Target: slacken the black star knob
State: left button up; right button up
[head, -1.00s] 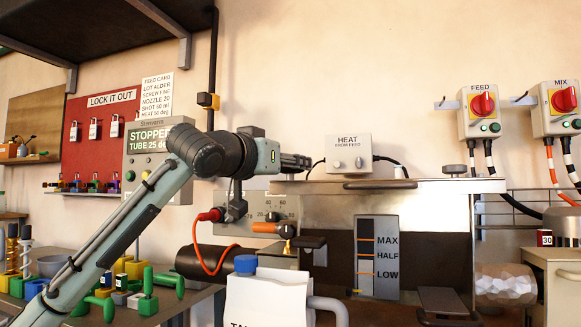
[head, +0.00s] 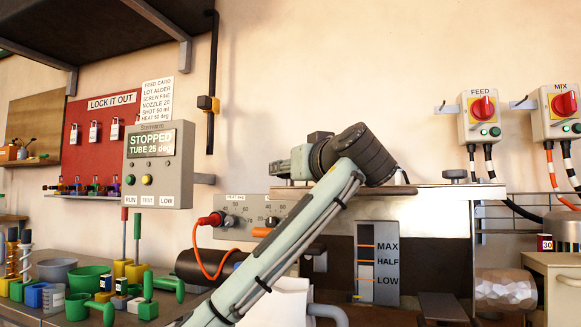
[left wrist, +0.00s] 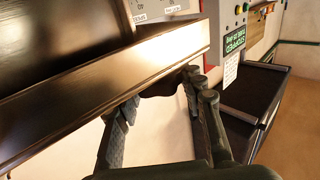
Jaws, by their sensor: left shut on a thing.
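In the left wrist view my left gripper (left wrist: 155,100) has its dark fingers on either side of a small dark piece (left wrist: 160,88) at the lower edge of a metal ledge. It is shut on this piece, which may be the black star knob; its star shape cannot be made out. In the head view my left arm crosses the hopper's left part, and its wrist hides the fingers and what they hold. My right gripper is in neither view.
The metal hopper (head: 430,196) has a MAX/HALF/LOW gauge (head: 377,262) on its front. The STOPPED display box (head: 158,165) stands left, above a bench of coloured tools. FEED (head: 482,115) and MIX (head: 557,108) switches hang at right. A red cable (head: 199,255) loops beside my arm.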

pick_arm(q)
jog(key=shift+f+n+g+y, duration=0.1)
jog(key=shift+n+g+y, duration=0.4)
jog(key=shift+n+y, duration=0.45)
jog(key=shift+y+p, duration=0.3)
jog(key=shift+y, duration=0.15)
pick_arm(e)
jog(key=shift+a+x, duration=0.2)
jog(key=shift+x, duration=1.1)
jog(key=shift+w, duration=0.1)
pick_arm(q)
jog(key=o, duration=1.2)
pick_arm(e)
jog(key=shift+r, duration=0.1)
pick_arm(q)
jog(key=shift+s+d, duration=0.1)
jog(key=v, duration=1.1)
jog(key=shift+s+d+r, duration=0.15)
jog(key=shift+s+r, duration=0.05)
jog(key=shift+s, duration=0.1)
